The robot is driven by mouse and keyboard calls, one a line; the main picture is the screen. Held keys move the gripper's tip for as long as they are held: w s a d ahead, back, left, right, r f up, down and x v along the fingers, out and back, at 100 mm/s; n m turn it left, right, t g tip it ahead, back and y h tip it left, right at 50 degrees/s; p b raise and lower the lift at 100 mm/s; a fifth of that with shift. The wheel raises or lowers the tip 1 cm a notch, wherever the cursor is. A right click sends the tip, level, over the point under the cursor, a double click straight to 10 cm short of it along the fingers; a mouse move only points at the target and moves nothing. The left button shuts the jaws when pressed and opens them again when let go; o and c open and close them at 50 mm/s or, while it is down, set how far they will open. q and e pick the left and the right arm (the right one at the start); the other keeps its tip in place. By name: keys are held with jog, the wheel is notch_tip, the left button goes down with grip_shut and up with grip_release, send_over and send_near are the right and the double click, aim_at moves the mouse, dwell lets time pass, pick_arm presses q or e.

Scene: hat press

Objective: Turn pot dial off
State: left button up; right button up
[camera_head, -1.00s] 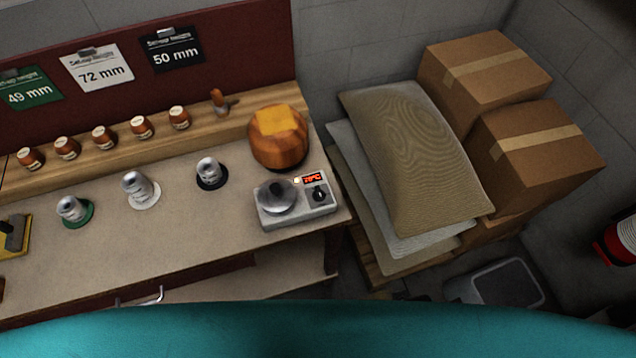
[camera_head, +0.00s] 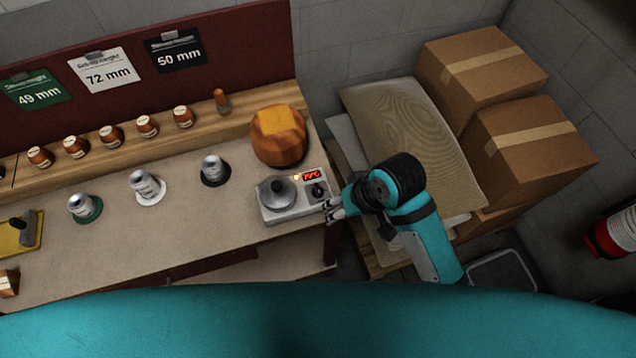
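The pot (camera_head: 279,192) is a small dark metal vessel set in a pale heater unit (camera_head: 284,216) near the right end of the bench. The heater has a lit red display (camera_head: 312,175) and a black dial (camera_head: 318,190) on its right side. My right gripper (camera_head: 331,209) is at the heater's right edge, just below and right of the dial. Its fingers are small and partly hidden, so I cannot tell whether they are open or touching the heater. My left gripper is not in view.
An orange-brown wooden block (camera_head: 278,140) stands right behind the heater. Stacked sacks (camera_head: 400,120) and cardboard boxes (camera_head: 530,150) lie right of the bench, behind my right arm. Metal cones on round bases, such as the black-based one (camera_head: 213,172), stand to the left.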

jog(key=w+a+r+n+g+h, duration=0.1)
jog(key=w+a+r, duration=0.3)
jog(key=w+a, duration=0.2)
jog(key=g+h, duration=0.1)
jog(key=h, duration=0.2)
send_near(318, 188)
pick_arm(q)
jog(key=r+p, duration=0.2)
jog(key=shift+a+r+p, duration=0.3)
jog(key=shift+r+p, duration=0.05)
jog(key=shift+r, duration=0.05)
pick_arm(e)
jog(key=shift+m, duration=0.3)
notch_tip(318, 188, down, 9)
jog(key=shift+d+f, duration=0.1)
grip_shut()
